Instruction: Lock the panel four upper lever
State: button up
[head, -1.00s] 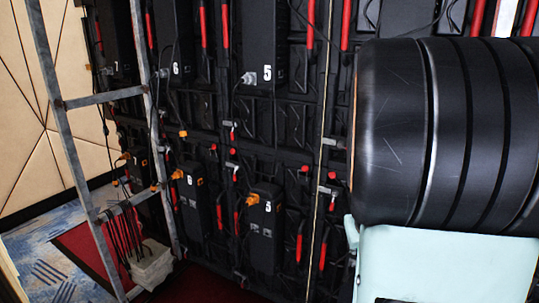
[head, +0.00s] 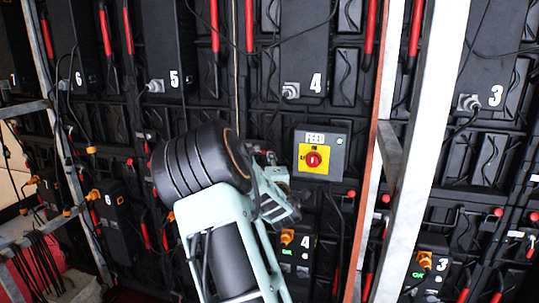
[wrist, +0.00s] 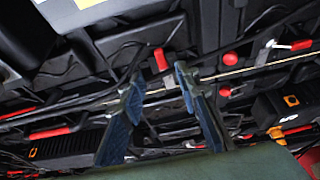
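Panel four is marked by a 4 on its upper black box (head: 306,72) and on its lower box (head: 298,247) in the head view. A red lever part (wrist: 160,58) shows just beyond the fingertips, near a thin pale rod. A grey lever with a red end (wrist: 285,45) and a red knob (wrist: 228,58) lie to the right. I cannot tell which is panel four's upper lever, or its position.
A metal ladder upright (head: 412,150) stands to the right, and another ladder (head: 60,150) to the left. Black cables (head: 270,45) hang across the wall.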

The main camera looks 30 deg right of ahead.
aim_at(263, 151)
jog(key=p+x, duration=0.1)
jog(key=x, duration=0.8)
grip_shut()
